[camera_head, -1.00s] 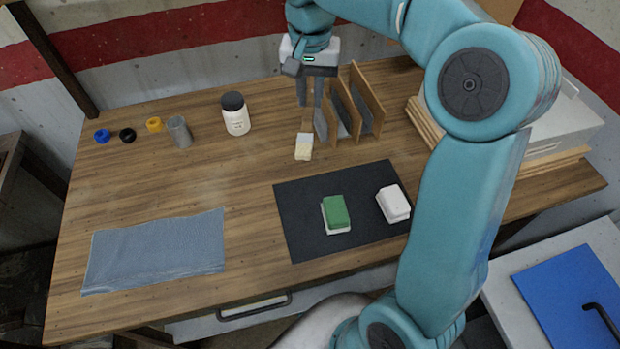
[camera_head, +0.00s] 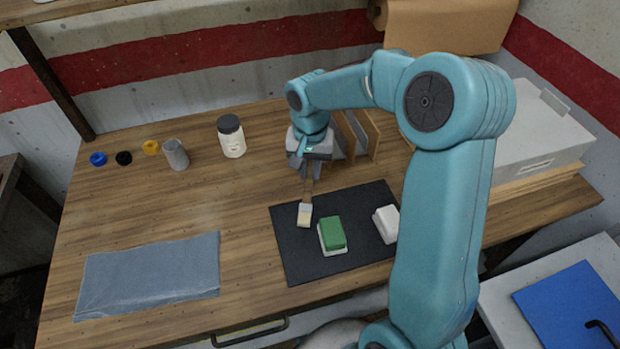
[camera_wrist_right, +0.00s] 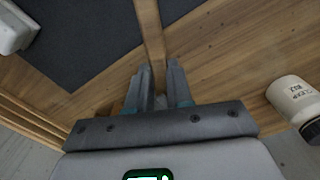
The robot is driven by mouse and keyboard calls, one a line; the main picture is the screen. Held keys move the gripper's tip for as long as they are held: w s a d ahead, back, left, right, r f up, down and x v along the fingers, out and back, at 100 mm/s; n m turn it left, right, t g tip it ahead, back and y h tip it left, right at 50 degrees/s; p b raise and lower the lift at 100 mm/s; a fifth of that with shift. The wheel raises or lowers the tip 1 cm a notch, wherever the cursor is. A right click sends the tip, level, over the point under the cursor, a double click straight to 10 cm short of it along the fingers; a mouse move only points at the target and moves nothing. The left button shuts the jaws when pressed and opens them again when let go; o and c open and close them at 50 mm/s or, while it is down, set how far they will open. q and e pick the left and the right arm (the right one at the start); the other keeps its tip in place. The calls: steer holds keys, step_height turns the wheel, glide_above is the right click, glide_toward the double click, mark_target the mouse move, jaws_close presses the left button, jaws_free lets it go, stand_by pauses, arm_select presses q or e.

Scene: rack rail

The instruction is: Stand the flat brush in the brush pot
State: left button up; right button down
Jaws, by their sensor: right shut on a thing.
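The flat brush (camera_head: 305,214) has pale bristles and a wooden handle. My right gripper (camera_head: 306,173) is shut on the handle, and the bristle end points toward the front, over the back left part of the dark mat. In the right wrist view the handle (camera_wrist_right: 151,38) runs between the fingertips (camera_wrist_right: 157,84); the bristles are out of that picture. I cannot tell how high the brush is above the mat. The brush pot (camera_head: 176,155), a grey cup, stands upright at the back left, apart from the gripper. My left gripper is not in view.
A white jar with a dark lid (camera_head: 231,137) stands between pot and gripper. Blue, black and yellow rings lie left of the pot. Wooden dividers (camera_head: 362,134) stand behind the gripper. The dark mat (camera_head: 290,256) holds green and white blocks. A grey cloth lies front left.

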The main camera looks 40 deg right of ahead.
mark_target(310, 174)
step_height(310, 174, down, 4)
steer(key=c, duration=1)
jaws_free()
steer(key=shift+f, duration=0.1)
